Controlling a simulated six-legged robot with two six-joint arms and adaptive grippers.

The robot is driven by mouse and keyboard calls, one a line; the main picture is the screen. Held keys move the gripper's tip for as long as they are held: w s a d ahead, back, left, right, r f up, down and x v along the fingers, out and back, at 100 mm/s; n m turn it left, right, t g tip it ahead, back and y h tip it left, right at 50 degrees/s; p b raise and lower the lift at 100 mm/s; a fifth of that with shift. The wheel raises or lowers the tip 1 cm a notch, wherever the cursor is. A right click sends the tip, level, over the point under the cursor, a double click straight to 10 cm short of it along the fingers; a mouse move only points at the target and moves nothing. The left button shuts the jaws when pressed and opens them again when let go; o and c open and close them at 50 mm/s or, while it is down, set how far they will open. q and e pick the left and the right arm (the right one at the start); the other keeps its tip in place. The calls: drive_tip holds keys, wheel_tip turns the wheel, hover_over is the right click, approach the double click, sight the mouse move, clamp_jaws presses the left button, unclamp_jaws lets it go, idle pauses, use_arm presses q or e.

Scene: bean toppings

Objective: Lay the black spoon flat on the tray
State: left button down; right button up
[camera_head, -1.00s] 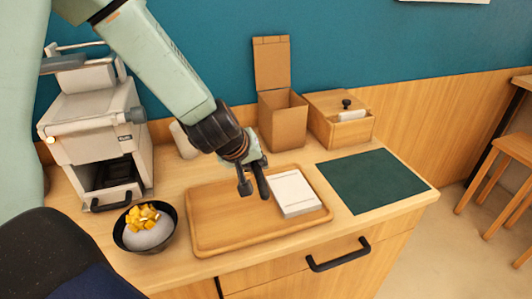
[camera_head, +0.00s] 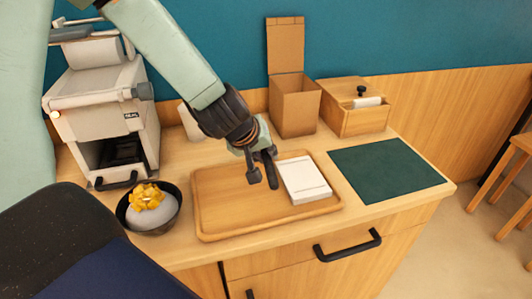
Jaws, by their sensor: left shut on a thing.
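My left gripper (camera_head: 262,180) hangs over the wooden tray (camera_head: 215,215), near its middle, with its tips pointing down. It is shut on a slim dark piece, taken to be the black spoon (camera_head: 269,168), which is hard to tell from the dark fingers. Whether it touches the tray cannot be told. A white flat block (camera_head: 304,181) lies on the right part of the tray, just right of the gripper. The left part of the tray is bare. My right gripper is not in view.
A black bowl (camera_head: 133,221) with a white mound and yellow topping stands left of the tray. A dark green mat (camera_head: 385,170) lies to the right. Behind are an open cardboard box (camera_head: 294,108), a wooden box (camera_head: 352,118) and a white machine (camera_head: 103,105).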

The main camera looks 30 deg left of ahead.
use_arm(q)
drive_tip(key=shift+w+d+f+b, duration=0.1)
drive_tip(key=shift+w+f+b, duration=0.05)
drive_tip(key=shift+f+b, duration=0.35)
drive_tip(key=shift+w+d+f+b, duration=0.1)
drive_tip(key=shift+f+b, duration=0.25)
drive_tip(key=shift+f, duration=0.25)
drive_tip(key=shift+s+a+f+b, duration=0.15)
drive_tip(key=shift+f+b, duration=0.55)
drive_tip(key=shift+f, duration=0.05)
drive_tip(key=shift+f+b, duration=0.65)
drive_tip(key=shift+f, duration=0.25)
drive_tip(key=c, duration=1.2)
unclamp_jaws()
drive_tip(key=shift+o, duration=0.2)
drive_tip(key=o, duration=1.2)
drive_tip(key=shift+c, duration=0.2)
